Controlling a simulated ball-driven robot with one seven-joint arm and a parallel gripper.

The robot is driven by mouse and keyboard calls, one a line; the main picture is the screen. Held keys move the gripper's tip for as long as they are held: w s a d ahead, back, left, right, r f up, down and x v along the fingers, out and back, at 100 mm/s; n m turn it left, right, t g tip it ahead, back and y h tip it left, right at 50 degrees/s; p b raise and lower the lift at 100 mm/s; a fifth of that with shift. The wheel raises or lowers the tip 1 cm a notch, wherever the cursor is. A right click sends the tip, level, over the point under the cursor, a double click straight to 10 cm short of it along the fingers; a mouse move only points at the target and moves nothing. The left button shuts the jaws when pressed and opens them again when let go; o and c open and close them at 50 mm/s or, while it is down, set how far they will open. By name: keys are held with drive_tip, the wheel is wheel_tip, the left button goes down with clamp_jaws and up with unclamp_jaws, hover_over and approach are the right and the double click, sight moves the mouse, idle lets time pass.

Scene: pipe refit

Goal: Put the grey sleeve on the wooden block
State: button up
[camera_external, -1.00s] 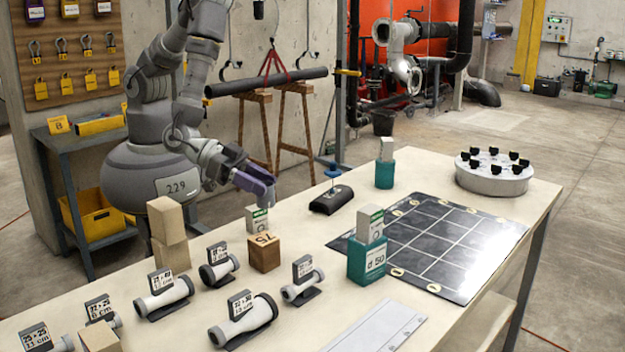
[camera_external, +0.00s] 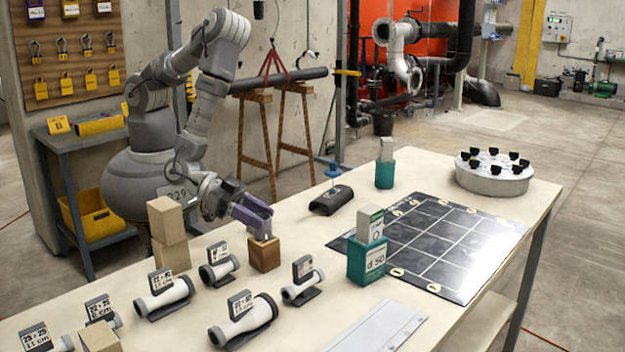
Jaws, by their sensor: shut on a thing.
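My gripper (camera_external: 258,222), with purple fingers, is shut on the grey sleeve (camera_external: 263,235). Only the sleeve's lower part shows below the fingers; they hide the rest of it. The sleeve is upright directly over the wooden block (camera_external: 264,257), and its lower end meets the block's top in the picture. I cannot tell whether it rests there or hovers just above. The brown cube-shaped block stands on the table, its top largely covered by the sleeve and my fingers.
Several labelled pipe pieces (camera_external: 243,318) on dark cradles lie left and in front. Stacked tan blocks (camera_external: 168,237) stand left of my gripper. A teal holder (camera_external: 367,262) with a grey piece stands right, beside a dark gridded mat (camera_external: 440,240). A black saddle-shaped object (camera_external: 331,200) lies behind.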

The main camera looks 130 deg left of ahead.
drive_tip(key=shift+f, duration=0.2)
drive_tip(key=o, duration=1)
drive_tip(key=shift+r, duration=0.1)
